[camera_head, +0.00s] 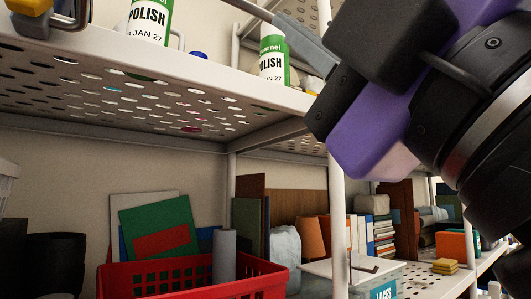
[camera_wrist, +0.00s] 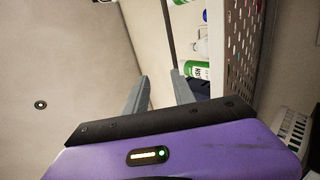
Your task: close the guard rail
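The guard rail is a thin grey bar (camera_head: 246,9) in the head view, sloping across the top above the upper shelf. In the wrist view a dark bar (camera_wrist: 167,32) runs down from the top edge to beside the right fingertip, and looks like the same rail. My gripper (camera_wrist: 160,76) is open, its two grey fingers apart with nothing seen held between them. In the head view my gripper (camera_head: 278,18) reaches in from the upper right, and its finger overlaps the rail's lower end. I cannot tell whether they touch. The rail's far end is out of view.
White-and-green polish bottles (camera_head: 149,20) (camera_head: 273,60) stand on the perforated upper shelf (camera_head: 190,68), one close below my finger. A white post (camera_head: 338,190) stands under my wrist. A red crate (camera_head: 190,280) and a lidded box (camera_head: 375,285) are below.

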